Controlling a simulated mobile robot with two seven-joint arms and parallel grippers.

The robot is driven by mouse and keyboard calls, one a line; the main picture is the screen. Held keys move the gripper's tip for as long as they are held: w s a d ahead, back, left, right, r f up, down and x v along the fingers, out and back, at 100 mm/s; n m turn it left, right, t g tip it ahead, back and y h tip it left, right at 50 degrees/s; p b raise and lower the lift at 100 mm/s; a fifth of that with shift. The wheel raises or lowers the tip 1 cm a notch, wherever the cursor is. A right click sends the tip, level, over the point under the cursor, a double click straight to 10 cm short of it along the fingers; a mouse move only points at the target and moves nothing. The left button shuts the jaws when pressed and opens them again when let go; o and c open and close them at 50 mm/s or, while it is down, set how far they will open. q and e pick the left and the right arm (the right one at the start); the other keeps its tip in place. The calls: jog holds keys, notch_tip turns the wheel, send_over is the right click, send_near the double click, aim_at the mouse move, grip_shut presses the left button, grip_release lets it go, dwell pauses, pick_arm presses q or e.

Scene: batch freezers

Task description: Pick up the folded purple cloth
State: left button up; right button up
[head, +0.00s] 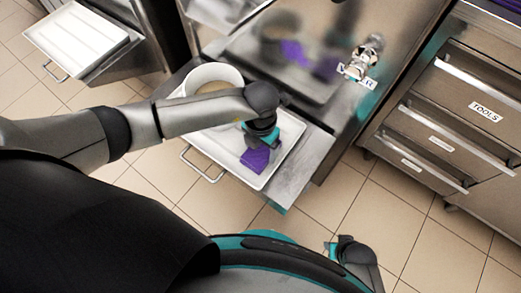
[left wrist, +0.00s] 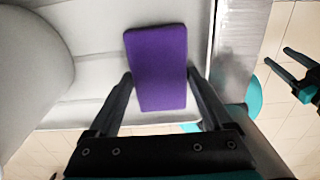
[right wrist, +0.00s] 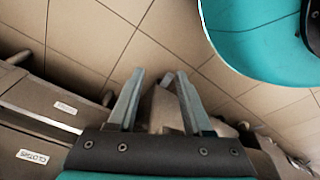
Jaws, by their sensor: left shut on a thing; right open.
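The folded purple cloth (head: 256,158) lies over the white tray (head: 284,160) on the freezer's shelf in the head view. In the left wrist view the cloth (left wrist: 158,65) is a flat purple block between the two fingers of my left gripper (left wrist: 160,80). My left gripper (head: 258,146) is shut on the cloth, reaching down from above; I cannot tell whether the cloth is clear of the tray. My right gripper (right wrist: 155,85) is open and empty above the tiled floor, away from the tray.
A white round tub (head: 213,76) stands on the tray beside my left gripper. The steel freezer front (head: 310,50) with a tap (head: 362,60) rises behind the tray. A drawer cabinet labelled TOOLS (head: 470,105) stands at right, another white tray (head: 75,42) at upper left. Floor in front is clear.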

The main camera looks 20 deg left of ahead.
pick_arm(q)
jog(key=shift+c, duration=0.6)
jog(key=shift+r, duration=0.1)
jog(key=shift+r, duration=0.15)
jog(key=shift+r+p, duration=0.35)
jog(key=shift+r, duration=0.2)
notch_tip(320, 180, up, 10)
jog(key=r+p, duration=0.1)
jog(key=p, duration=0.3)
notch_tip(320, 180, up, 8)
jog(key=f+p, duration=0.1)
jog(key=p, duration=0.1)
send_over(261, 150)
jog(key=shift+r, duration=0.25)
pick_arm(e)
jog(key=s+d+f, duration=0.1)
jog(key=s+d, duration=0.3)
jog(key=s, duration=0.5)
jog(key=shift+s+f, duration=0.3)
jog(key=shift+s, duration=0.1)
jog(key=shift+d, duration=0.1)
